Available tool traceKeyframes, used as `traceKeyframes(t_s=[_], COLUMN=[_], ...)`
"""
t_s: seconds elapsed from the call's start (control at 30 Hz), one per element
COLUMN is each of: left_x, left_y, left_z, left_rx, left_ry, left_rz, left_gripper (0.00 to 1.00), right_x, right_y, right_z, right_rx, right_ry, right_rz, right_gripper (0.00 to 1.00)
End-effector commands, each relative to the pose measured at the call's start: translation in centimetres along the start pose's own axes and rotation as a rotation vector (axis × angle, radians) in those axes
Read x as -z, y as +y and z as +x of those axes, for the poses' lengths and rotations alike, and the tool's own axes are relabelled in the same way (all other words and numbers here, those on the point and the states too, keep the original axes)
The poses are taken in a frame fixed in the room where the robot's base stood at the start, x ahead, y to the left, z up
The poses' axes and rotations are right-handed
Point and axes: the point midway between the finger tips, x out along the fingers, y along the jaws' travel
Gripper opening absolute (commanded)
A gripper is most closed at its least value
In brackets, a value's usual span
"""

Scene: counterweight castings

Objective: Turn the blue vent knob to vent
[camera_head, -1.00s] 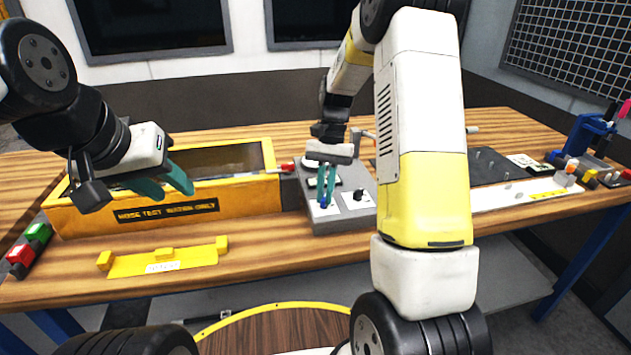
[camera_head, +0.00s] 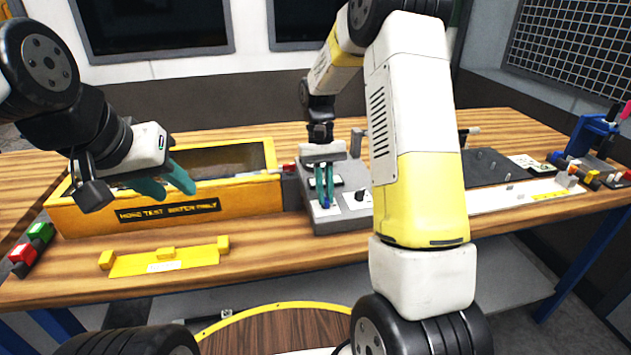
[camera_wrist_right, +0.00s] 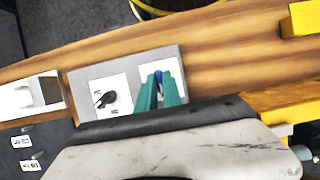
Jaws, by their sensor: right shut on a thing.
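The blue vent knob (camera_head: 325,205) is on the near part of a grey control box on the bench, over a white label plate. Most of it is hidden by my right gripper (camera_head: 324,200), which points down with its teal fingers closed around it. In the right wrist view the knob's blue top (camera_wrist_right: 158,76) shows between the teal fingertips of my right gripper (camera_wrist_right: 159,92). Which mark the knob points at is hidden. My left gripper (camera_head: 168,182) hangs in front of the yellow test box, its teal fingers apart and empty.
The grey control box (camera_head: 345,222) also carries a black knob (camera_head: 360,195), right of the blue one. The yellow test box (camera_head: 250,196) stands to its left. A yellow bracket (camera_head: 165,263) lies in front on the wooden bench. Red and green buttons (camera_head: 30,242) sit at the left edge.

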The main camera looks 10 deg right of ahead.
Motion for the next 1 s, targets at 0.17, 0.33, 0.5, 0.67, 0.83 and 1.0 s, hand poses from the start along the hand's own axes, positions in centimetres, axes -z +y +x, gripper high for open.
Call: traceKeyframes(t_s=[0.17,0.33,0.5,0.67,0.83,1.0], left_x=[0.0,0.0,0.0,0.0,0.0,0.0], left_y=[0.0,0.0,0.0,0.0,0.0,0.0], left_z=[0.0,0.0,0.0,0.0,0.0,0.0], left_rx=[0.000,0.000,0.000,0.000,0.000,0.000], left_ry=[0.000,0.000,0.000,0.000,0.000,0.000], left_rz=[0.000,0.000,0.000,0.000,0.000,0.000], left_gripper=[0.36,0.36,0.36,0.36,0.36,0.36], right_x=[0.1,0.1,0.1,0.0,0.1,0.1], right_y=[0.0,0.0,0.0,0.0,0.0,0.0], right_z=[-0.1,-0.1,-0.1,-0.1,-0.9,-3.7], right_rx=[-0.001,0.000,0.000,0.000,0.000,0.000], right_ry=[0.005,0.005,0.003,0.002,0.005,0.007], right_rz=[0.000,0.001,0.001,0.001,0.001,0.001], right_gripper=[0.00,0.16,0.32,0.32,0.32,0.32])
